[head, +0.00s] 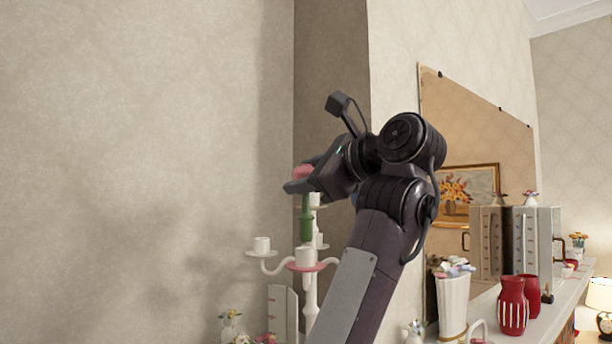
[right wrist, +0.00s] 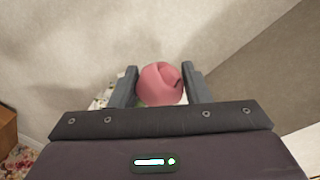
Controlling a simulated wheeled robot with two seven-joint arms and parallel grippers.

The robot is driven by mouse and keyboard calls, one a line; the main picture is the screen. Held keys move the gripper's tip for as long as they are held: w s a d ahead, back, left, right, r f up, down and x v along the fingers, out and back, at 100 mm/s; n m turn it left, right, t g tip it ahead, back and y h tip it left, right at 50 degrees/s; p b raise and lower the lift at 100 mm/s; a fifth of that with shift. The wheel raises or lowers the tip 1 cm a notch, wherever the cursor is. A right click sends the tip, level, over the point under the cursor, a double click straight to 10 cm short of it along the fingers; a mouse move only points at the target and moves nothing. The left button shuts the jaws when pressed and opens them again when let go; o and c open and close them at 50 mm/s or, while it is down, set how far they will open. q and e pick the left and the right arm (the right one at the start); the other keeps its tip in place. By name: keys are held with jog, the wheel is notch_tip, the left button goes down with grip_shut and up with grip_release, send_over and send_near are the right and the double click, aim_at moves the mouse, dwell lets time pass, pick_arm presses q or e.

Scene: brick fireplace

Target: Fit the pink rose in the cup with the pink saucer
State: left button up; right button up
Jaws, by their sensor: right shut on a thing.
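The pink rose (head: 303,172) has a thick green stem (head: 306,226) that points straight down. My right gripper (head: 299,181) is shut on the rose near its head; in the right wrist view the rose (right wrist: 160,85) sits between the two fingers. Below it, a white candelabra (head: 311,295) holds several white cups on arms. The front cup (head: 305,255) stands on a pink saucer (head: 291,267). In the head view the stem's lower end lines up just over this cup's rim; I cannot tell whether it touches or enters. My left gripper is out of view.
Another white cup (head: 262,244) on a white saucer stands to the left. A white vase (head: 453,302), red vases (head: 514,306) and a white case (head: 538,240) stand on the mantel at right. The wall is close behind the candelabra.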

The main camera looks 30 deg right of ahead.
aim_at(307, 196)
jog(key=shift+f+b, duration=1.6)
jog(key=shift+f, duration=0.15)
jog(key=o, duration=1.1)
jog(key=shift+c, duration=0.2)
jog(key=shift+s, duration=0.1)
jog(key=b+v, duration=0.1)
jog(key=v, duration=0.1)
jog(key=b+v, duration=0.2)
jog(key=v, duration=0.1)
jog(key=shift+s+f, duration=0.1)
jog(key=shift+f, duration=0.1)
jog(key=b+v, duration=0.1)
jog(key=b, duration=0.4)
jog(key=b+v, duration=0.1)
jog(key=b, duration=0.4)
jog(key=shift+s+r, duration=0.25)
